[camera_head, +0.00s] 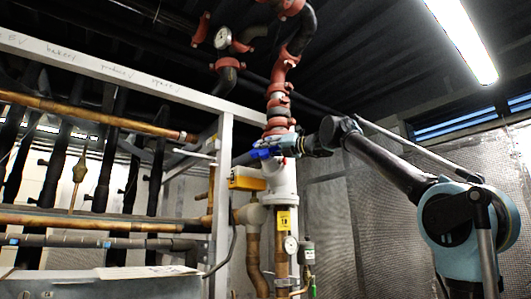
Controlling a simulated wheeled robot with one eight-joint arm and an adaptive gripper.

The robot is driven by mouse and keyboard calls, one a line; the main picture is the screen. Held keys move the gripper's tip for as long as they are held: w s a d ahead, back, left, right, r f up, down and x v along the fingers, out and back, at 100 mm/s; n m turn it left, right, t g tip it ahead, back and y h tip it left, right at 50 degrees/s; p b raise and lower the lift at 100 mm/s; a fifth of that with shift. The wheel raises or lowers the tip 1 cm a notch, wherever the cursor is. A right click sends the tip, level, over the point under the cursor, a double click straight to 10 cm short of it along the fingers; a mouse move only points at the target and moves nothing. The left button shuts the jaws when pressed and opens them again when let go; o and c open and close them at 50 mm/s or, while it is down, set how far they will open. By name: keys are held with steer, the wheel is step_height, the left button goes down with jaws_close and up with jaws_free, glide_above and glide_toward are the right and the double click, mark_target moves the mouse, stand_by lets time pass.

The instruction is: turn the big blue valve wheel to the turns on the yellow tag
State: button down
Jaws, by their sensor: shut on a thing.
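The blue valve wheel (263,153) is small in view, on the vertical pipe stack in the middle, with part of it hidden by my gripper. My gripper (281,147) reaches in from the right and is shut on the wheel. The fingers themselves are too small to make out clearly.
A yellow box (246,178) sits just below left of the wheel. Red pipe fittings (281,95) rise above it. A pressure gauge (291,245) is below the tag. A white frame post (224,205) and copper pipes (95,112) fill the left.

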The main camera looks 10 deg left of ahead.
steer(key=shift+w+n+g+h, duration=0.2)
steer(key=shift+n+g+h, duration=0.45)
steer(key=shift+g, duration=0.45)
steer(key=shift+a+n+g+h, duration=0.1)
steer(key=shift+n+g+h, duration=0.45)
steer(key=shift+g+h, duration=0.55)
steer(key=c, duration=1.8)
jaws_free()
steer(key=shift+w+f, duration=0.1)
steer(key=shift+o, duration=0.2)
steer(key=s+d, duration=0.1)
steer(key=d, duration=1.4)
steer(key=shift+r, duration=0.3)
